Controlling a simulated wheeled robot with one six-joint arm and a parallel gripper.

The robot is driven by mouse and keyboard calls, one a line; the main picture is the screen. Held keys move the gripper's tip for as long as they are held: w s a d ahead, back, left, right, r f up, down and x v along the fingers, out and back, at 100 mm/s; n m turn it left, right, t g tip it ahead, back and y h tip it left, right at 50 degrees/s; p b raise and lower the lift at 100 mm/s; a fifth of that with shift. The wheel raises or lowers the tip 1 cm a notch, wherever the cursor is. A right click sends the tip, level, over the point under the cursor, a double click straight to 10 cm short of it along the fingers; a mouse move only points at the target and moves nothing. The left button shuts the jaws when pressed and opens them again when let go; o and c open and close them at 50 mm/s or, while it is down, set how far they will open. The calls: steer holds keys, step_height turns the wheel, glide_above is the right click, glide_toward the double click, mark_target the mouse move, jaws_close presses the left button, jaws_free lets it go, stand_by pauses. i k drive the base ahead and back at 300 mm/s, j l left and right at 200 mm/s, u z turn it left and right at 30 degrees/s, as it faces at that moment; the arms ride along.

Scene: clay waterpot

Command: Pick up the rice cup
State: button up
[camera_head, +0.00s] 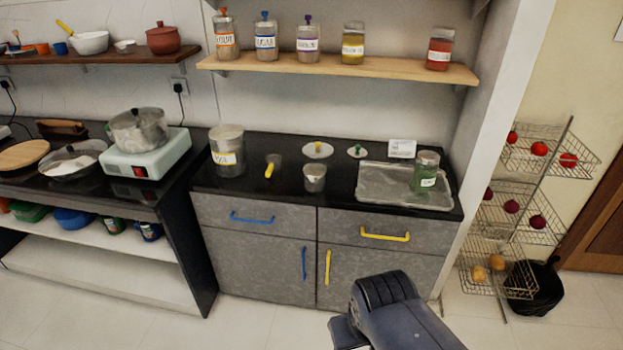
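A small metal cup with a yellow handle (271,167) sits on the black counter (340,149); its handle points toward the front. A plain metal cup (315,178) stands upright to its right, nearer the counter's front edge. I cannot tell for sure from the picture which one is the rice cup. A large metal canister with a yellow label (227,152) stands to the left of both; the label seems to read rice. Part of my dark arm shows at the bottom, well in front of the cabinet and apart from the cups. My gripper's fingers are not visible.
A metal tray (385,184) with a green-tinted jar (425,171) lies on the right of the counter. Two small lids (317,150) (357,152) and a white box (402,148) sit behind. A shelf of jars (335,66) hangs above. Floor before the cabinet is clear.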

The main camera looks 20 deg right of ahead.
mark_target(272, 169)
steer(key=i+j+z, duration=0.1)
steer(key=i, duration=0.45)
steer(key=i+j+z, duration=0.1)
steer(key=i+j, duration=0.15)
steer(key=i, duration=0.25)
steer(key=i+j, duration=0.25)
steer(key=i, duration=0.3)
steer(key=z, duration=0.05)
